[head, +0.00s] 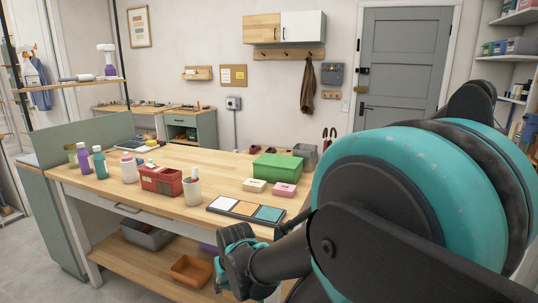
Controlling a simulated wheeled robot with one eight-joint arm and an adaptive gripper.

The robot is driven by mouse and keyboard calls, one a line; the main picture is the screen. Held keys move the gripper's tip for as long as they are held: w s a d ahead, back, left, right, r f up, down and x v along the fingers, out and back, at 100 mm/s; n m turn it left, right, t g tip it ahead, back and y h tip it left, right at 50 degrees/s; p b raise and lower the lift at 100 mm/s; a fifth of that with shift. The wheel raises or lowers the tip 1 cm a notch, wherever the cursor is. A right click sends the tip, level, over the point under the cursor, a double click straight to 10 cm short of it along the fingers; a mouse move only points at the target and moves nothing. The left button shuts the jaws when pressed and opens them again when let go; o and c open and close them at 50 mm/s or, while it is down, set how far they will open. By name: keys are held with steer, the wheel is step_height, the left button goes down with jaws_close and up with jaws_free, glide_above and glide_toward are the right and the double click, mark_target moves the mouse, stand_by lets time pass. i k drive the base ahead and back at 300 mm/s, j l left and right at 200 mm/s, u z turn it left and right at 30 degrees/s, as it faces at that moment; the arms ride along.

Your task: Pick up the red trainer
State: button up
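A few small reddish-brown shapes, possibly shoes (256,149), show just past the far edge of the wooden table (210,170). They are too small for me to tell which, if any, is the red trainer. My gripper (230,267) is black with teal parts and hangs low in front of the table's near right corner. It is well apart from those shapes. Its fingers are partly hidden and I cannot tell whether they are open or shut. My own arm hides much of the right side.
An orange bin (192,270) sits on the lower shelf. A grey door (398,70) is at the back.

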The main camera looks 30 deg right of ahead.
mark_target(254, 149)
steer(key=z, duration=0.45)
steer(key=i+l+z, duration=0.2)
steer(key=l, duration=0.25)
steer(key=i+l+z, duration=0.2)
steer(key=l, duration=0.3)
steer(key=i+l+z, duration=0.15)
steer(key=l, duration=0.25)
steer(key=i+l+z, duration=0.3)
steer(key=i+l, duration=0.2)
steer(key=i, duration=0.35)
steer(key=i+l+z, duration=0.15)
steer(key=i, duration=0.5)
steer(key=i+l+z, duration=0.1)
steer(key=i, duration=0.6)
steer(key=i+j+u, duration=0.15)
steer(key=i+u, duration=0.35)
steer(key=i+l+u, duration=0.15)
steer(key=i+u, duration=0.3)
steer(key=i, duration=0.25)
steer(key=i+l+u, duration=0.35)
steer(key=i+u, duration=0.15)
steer(key=i+j+u, duration=0.2)
steer(key=i, duration=0.45)
steer(key=i+u, duration=0.15)
steer(key=i, duration=0.5)
steer(key=i+j+z, duration=0.45)
steer(key=i+j, duration=0.25)
steer(key=i+j+z, duration=0.25)
steer(key=j, duration=0.35)
steer(key=i+l, duration=0.05)
